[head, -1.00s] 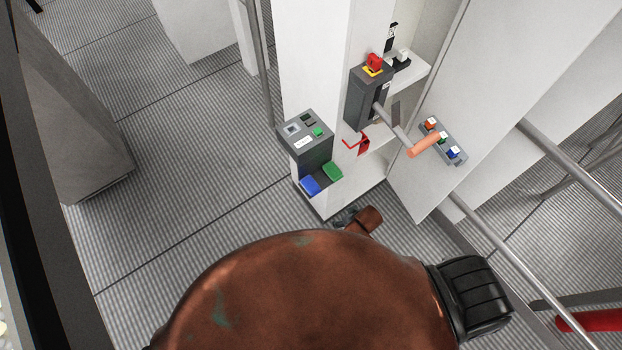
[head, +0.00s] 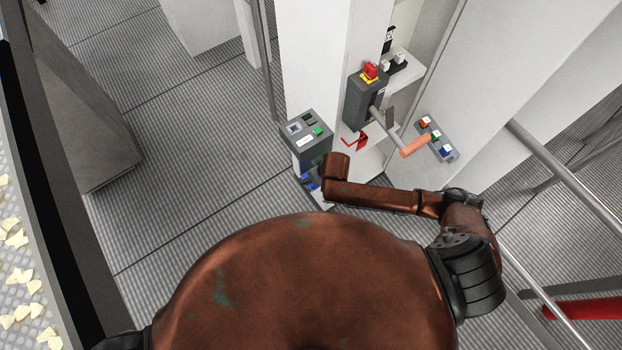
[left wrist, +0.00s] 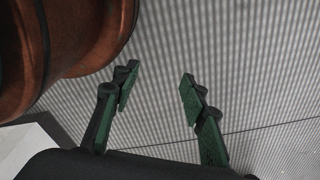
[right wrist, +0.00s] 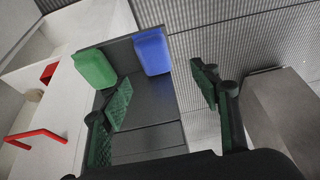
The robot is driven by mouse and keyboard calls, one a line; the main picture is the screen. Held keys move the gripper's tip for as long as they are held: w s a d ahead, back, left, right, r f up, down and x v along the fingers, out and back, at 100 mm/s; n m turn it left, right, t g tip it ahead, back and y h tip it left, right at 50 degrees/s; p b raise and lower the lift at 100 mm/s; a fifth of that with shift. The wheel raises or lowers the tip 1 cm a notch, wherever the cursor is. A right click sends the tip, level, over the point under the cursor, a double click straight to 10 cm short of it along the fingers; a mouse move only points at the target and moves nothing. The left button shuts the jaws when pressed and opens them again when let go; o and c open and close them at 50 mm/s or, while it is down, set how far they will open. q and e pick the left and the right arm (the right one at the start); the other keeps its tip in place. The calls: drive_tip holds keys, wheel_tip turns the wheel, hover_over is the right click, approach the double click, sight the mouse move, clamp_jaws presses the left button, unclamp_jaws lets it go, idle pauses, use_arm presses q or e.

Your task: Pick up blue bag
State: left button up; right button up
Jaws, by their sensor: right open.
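The blue bag (right wrist: 152,52) is a small blue block-like packet on a dark grey holder (right wrist: 150,90) in the right wrist view. The green bag (right wrist: 95,67) stands left of it. My right gripper (right wrist: 162,85) is open and empty, its fingers pointing toward the bags, with the blue bag between and beyond the fingertips. In the head view only a bit of the blue bag (head: 312,186) shows; my right arm hides the rest and the green bag. My left gripper (left wrist: 158,80) is open and empty above the ribbed floor.
A grey box with a lever and red button (head: 367,95) and a button panel (head: 438,138) are on the machine to the right. Metal rails (head: 565,170) run at far right. A belt with pale pieces (head: 20,265) is at far left. The floor between is clear.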

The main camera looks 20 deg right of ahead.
drive_tip(key=shift+d+p+x, duration=0.15)
drive_tip(key=shift+d+x, duration=0.05)
drive_tip(key=shift+x, duration=1.75)
drive_tip(key=shift+d+p+x, duration=0.15)
drive_tip(key=shift+d+x, duration=0.05)
drive_tip(key=shift+x, duration=1.8)
drive_tip(key=shift+c, duration=0.4)
drive_tip(key=c, duration=1.2)
